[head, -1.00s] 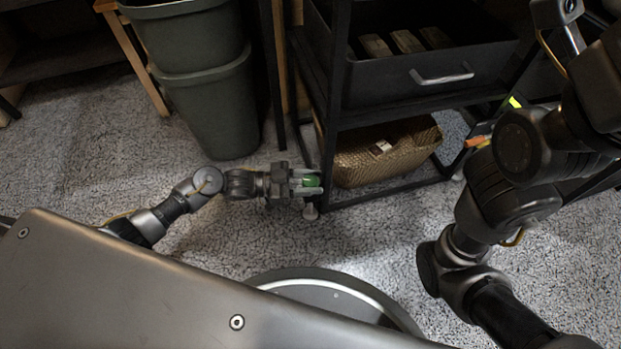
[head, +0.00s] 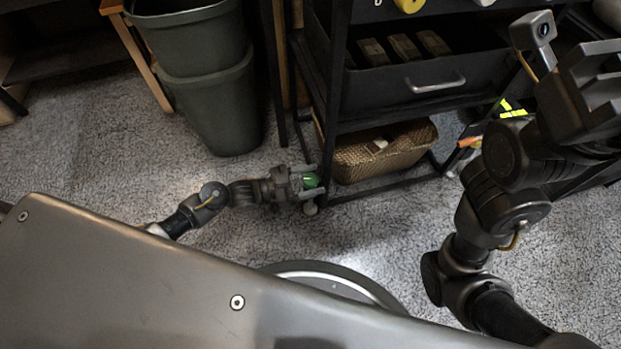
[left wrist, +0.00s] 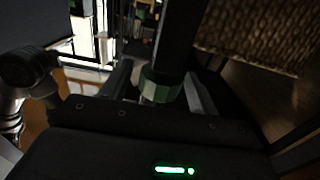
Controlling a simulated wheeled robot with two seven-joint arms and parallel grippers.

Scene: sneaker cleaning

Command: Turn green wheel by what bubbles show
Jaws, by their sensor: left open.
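The green wheel (head: 310,180) is low at the front left foot of the black cart (head: 338,120). In the left wrist view the wheel (left wrist: 160,86) is a green faceted ring around a dark upright post. My left gripper (head: 306,181) is open, with one finger on each side of the wheel; the left wrist view shows the fingers (left wrist: 157,92) apart on both sides of it. I cannot tell whether they touch it. My right gripper (head: 600,90) is partly in view at the right edge; its jaw state is unclear. I make out no bubbles.
A woven basket (head: 385,152) sits on the cart's low shelf, beneath a drawer (head: 410,92) with a metal handle. Stacked grey-green bins (head: 212,100) stand to the left. A yellow-green piece (head: 508,108) shows right of the cart. Carpet (head: 90,140) is clear at left.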

